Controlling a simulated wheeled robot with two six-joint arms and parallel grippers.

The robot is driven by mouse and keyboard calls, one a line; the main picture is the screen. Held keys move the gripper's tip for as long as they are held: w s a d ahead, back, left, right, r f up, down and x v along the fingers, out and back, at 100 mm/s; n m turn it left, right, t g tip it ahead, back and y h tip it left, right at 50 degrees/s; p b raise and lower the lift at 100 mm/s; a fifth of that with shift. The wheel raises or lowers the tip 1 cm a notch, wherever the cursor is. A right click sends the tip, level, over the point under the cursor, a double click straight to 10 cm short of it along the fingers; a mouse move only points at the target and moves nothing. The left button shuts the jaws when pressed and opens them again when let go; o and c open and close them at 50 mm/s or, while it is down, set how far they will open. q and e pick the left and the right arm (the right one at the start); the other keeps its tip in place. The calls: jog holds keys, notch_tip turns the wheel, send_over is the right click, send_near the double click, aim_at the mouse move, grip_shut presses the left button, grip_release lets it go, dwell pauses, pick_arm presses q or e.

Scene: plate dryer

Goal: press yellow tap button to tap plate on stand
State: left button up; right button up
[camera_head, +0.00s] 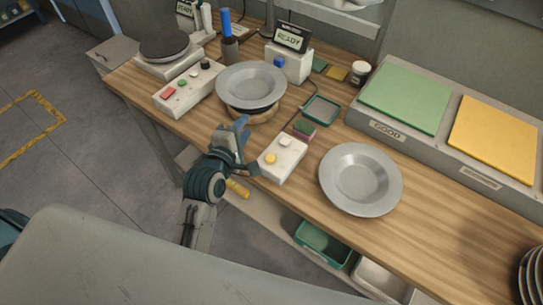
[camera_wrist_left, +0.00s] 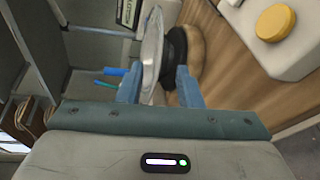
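A grey plate (camera_head: 251,82) rests on a round wooden stand (camera_head: 262,117) at the table's near edge. A white box (camera_head: 290,168) in front of it carries a yellow button (camera_head: 270,158) and a white one. My left gripper (camera_head: 241,124) is just left of this box, near the stand, not on the button. In the left wrist view my left gripper (camera_wrist_left: 159,82) has its fingers apart, with the plate (camera_wrist_left: 152,45) seen edge-on beyond them. The yellow button (camera_wrist_left: 275,22) shows at that view's top right. My right gripper is not in view.
A second grey plate (camera_head: 360,180) lies right of the button box. A box with red and green buttons (camera_head: 188,90) and a READY display (camera_head: 291,37) stand behind. Green (camera_head: 405,97) and yellow (camera_head: 495,138) pads line the back. Stacked plates (camera_head: 532,275) stand at far right.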

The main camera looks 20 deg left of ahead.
pick_arm(q)
grip_shut()
dwell(1.9)
